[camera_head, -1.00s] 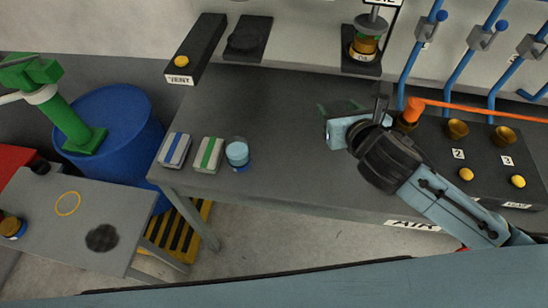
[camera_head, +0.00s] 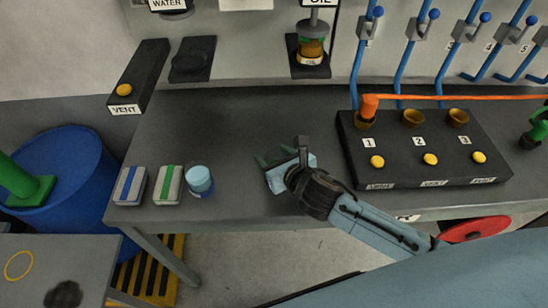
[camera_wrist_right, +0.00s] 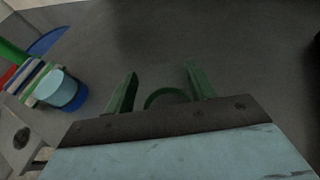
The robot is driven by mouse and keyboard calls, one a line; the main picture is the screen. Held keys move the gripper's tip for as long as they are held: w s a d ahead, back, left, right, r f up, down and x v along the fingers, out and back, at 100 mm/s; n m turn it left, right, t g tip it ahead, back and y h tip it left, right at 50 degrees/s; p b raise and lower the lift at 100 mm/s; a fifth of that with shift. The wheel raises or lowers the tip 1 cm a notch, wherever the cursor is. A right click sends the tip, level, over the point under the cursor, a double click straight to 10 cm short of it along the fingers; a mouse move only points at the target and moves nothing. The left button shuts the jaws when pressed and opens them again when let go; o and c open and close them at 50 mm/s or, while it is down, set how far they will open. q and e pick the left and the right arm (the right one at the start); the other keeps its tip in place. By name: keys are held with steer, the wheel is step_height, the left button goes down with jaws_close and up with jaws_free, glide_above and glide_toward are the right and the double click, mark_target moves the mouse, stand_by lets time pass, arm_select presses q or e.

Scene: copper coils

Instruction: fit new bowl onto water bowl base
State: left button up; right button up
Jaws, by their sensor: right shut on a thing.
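My right gripper (camera_head: 274,157) is over the bench, left of the black numbered block. In the right wrist view its green fingers (camera_wrist_right: 161,80) are apart, shut on a bowl (camera_wrist_right: 165,93). Only a dark, rounded rim of the bowl shows between the fingers; the rest is hidden or too faint to tell. The water bowl base (camera_head: 190,66) is a black plate with a dark round seat under the WATER sign, at the back left of the bench. It looks empty, and my gripper is well to its right and nearer the front. My left gripper is not in view.
A light blue jar (camera_head: 199,179) and two striped blocks, green (camera_head: 168,185) and blue (camera_head: 130,186), stand at the bench's front left. A black VENT box (camera_head: 138,80) is left of the base. The oil unit (camera_head: 311,50) stands right of it. The bench between is clear.

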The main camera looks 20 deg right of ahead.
steer(key=o, duration=1)
steer(key=shift+o, duration=0.2)
